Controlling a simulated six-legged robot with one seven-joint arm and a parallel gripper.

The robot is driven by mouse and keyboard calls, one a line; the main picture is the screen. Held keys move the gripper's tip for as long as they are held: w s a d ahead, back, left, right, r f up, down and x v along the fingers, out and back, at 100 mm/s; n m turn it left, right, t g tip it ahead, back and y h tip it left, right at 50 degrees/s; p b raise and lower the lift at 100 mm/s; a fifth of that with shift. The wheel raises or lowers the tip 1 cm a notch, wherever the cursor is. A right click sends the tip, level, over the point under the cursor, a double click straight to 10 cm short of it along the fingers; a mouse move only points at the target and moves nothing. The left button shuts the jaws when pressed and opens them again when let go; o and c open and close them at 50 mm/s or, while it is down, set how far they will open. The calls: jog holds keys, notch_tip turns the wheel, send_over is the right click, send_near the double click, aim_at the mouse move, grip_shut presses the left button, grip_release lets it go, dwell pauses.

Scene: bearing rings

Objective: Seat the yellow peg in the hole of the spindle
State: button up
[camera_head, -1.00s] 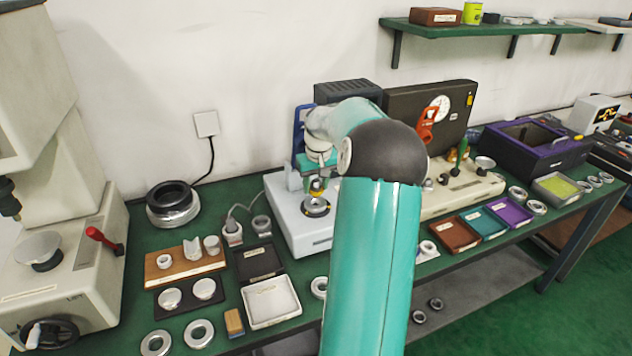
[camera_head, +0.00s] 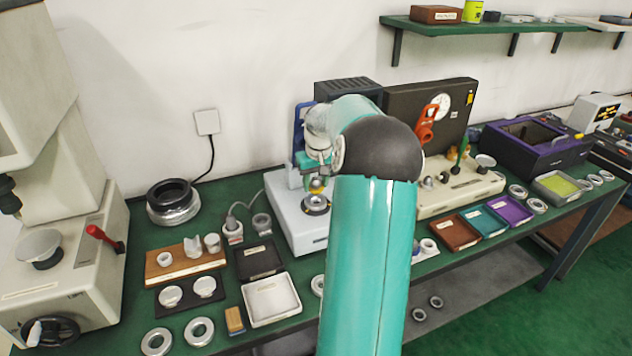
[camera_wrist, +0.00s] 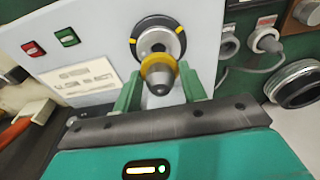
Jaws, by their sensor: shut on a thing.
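The yellow peg (camera_wrist: 157,64) is held between the two green fingers of my gripper (camera_wrist: 160,88), with its grey rounded end toward the wrist camera. In the head view the peg (camera_head: 316,184) shows as a small yellow spot under my gripper (camera_head: 314,172). The spindle (camera_head: 316,204) is a dark ring with a metal centre on the light grey machine, just below the peg. In the wrist view the spindle (camera_wrist: 158,24) lies beyond the peg, whose yellow collar overlaps its lower part. I cannot tell whether the peg's tip touches the hole.
The light grey machine (camera_head: 289,217) stands near the wall, with a blue upright (camera_head: 297,135) behind the spindle. A beige fixture (camera_head: 470,190) stands to the right. A cable and grey plugs (camera_head: 232,230) lie to the left, with trays and rings (camera_head: 200,331) nearer the front.

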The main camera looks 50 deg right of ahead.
jog(key=shift+f, duration=1.9)
jog(key=o, duration=1.3)
jog(key=shift+f, duration=0.1)
